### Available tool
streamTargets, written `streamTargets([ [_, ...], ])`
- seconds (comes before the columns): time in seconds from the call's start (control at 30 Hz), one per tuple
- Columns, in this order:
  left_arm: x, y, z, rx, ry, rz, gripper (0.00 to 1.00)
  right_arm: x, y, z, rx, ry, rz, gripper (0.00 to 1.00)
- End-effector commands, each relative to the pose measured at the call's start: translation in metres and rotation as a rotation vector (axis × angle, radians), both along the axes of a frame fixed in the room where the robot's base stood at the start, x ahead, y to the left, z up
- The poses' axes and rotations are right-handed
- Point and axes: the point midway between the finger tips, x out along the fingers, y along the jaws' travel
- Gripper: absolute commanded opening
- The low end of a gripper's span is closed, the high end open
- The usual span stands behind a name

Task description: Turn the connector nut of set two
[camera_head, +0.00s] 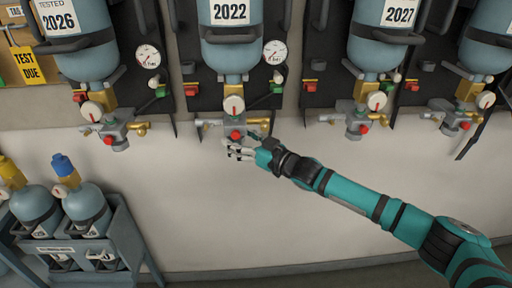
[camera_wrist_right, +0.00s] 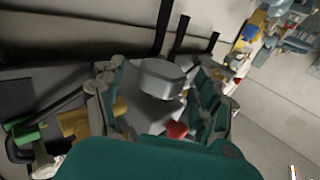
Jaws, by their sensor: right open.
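The second breathing set from the left in the head view has a blue cylinder labelled 2022 (camera_head: 231,48), hung upside down. Below it are a gauge (camera_head: 234,104), a grey valve body with a red knob (camera_head: 236,134) and brass fittings. My right gripper (camera_head: 238,150) is open just below this valve. In the right wrist view, its teal and grey fingers (camera_wrist_right: 158,98) stand on either side of a rounded grey metal part (camera_wrist_right: 158,78), probably the connector nut. I cannot tell whether they touch it. The red knob (camera_wrist_right: 177,130) shows close below. My left gripper is out of view.
Similar sets hang on both sides, labelled 2026 (camera_head: 82,55) and 2027 (camera_head: 378,50). A rack (camera_head: 118,235) with loose cylinders stands at lower left. The pale wall below the sets (camera_head: 240,220) is clear apart from my right arm.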

Motion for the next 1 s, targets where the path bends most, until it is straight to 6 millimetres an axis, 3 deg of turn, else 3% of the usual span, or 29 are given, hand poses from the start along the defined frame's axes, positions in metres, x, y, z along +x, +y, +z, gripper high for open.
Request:
streamTargets([
  [0.3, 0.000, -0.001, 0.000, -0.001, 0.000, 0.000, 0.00, -0.047, -0.051, -0.002, -0.002, 0.002, -0.003, 0.71],
  [0.5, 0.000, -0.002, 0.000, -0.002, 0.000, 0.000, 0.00, -0.067, -0.071, -0.001, -0.002, 0.002, -0.003, 0.71],
  [1.0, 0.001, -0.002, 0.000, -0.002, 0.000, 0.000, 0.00, -0.073, -0.077, 0.000, -0.001, 0.001, -0.002, 0.71],
])
